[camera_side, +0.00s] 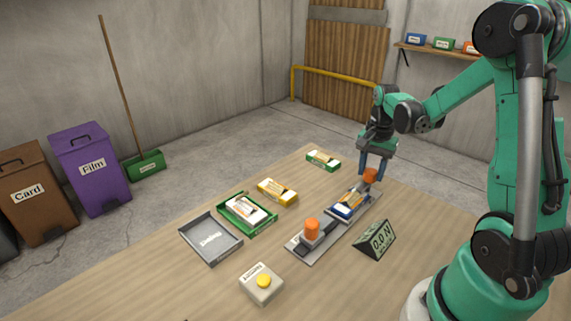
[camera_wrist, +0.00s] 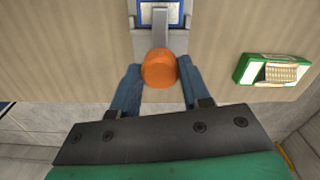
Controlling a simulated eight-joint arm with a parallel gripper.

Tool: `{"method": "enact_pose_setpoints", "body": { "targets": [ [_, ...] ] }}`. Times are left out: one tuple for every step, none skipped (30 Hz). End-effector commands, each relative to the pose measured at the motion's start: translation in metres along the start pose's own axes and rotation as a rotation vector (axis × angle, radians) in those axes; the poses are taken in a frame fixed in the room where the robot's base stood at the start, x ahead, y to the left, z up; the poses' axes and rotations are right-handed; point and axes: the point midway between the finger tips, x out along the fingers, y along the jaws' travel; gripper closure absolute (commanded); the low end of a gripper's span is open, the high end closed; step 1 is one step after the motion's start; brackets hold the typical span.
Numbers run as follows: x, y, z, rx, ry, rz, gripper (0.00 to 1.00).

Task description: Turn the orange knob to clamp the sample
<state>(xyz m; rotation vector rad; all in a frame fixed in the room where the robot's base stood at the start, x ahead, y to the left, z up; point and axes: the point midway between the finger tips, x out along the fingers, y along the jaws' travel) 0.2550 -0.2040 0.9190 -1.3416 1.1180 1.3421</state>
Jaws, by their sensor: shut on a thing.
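An orange knob (camera_side: 370,175) stands at the far end of the grey clamping fixture (camera_side: 303,253) on the table. My gripper (camera_side: 372,172) points down over this knob, with its blue fingers on either side of it. In the wrist view the same orange knob (camera_wrist: 159,68) sits between the fingers of my gripper (camera_wrist: 158,82), which is shut on it. The sample, a blue block with a pale and yellow label (camera_side: 350,205), lies on the fixture just in front of this knob. A second orange knob (camera_side: 312,229) stands upright at the near end of the fixture.
A display reading 0.0 N (camera_side: 376,240) stands right of the fixture. To the left are a green tray (camera_side: 262,232) with a labelled block, an empty grey tray (camera_side: 192,242), a yellow block (camera_side: 277,192) and a yellow button box (camera_side: 261,284). A green block (camera_side: 323,160) lies at the far edge.

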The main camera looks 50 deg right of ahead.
Motion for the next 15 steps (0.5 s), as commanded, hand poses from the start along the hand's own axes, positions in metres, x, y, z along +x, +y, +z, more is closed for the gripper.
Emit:
{"method": "enact_pose_setpoints", "body": {
  "targets": [
    [-0.0002, 0.0002, 0.0004, 0.002, -0.002, 0.001, 1.0],
    [-0.0002, 0.0002, 0.0004, 0.002, -0.002, 0.001, 1.0],
    [-0.0002, 0.0002, 0.0004, 0.002, -0.002, 0.001, 1.0],
    [-0.0002, 0.0002, 0.0004, 0.002, -0.002, 0.001, 1.0],
    [-0.0002, 0.0002, 0.0004, 0.002, -0.002, 0.001, 1.0],
    [-0.0002, 0.0002, 0.0004, 0.002, -0.002, 0.001, 1.0],
    [-0.0002, 0.0002, 0.0004, 0.002, -0.002, 0.001, 1.0],
    [-0.0002, 0.0002, 0.0004, 0.001, -0.002, 0.001, 1.0],
    [-0.0001, 0.0002, 0.0004, 0.001, -0.002, 0.001, 0.5],
    [-0.0001, 0.0002, 0.0004, 0.001, -0.002, 0.001, 0.42],
    [-0.0001, 0.0001, 0.0003, 0.001, -0.002, 0.0, 0.33],
    [-0.0001, 0.0001, 0.0003, 0.001, -0.001, 0.0, 0.27],
    [-0.0001, 0.0001, 0.0002, 0.001, -0.001, 0.0, 0.27],
    [-0.0001, 0.0001, 0.0002, 0.001, -0.001, 0.0, 0.27],
    [0.0, 0.0001, 0.0002, 0.001, -0.001, 0.0, 0.27]
  ]
}}
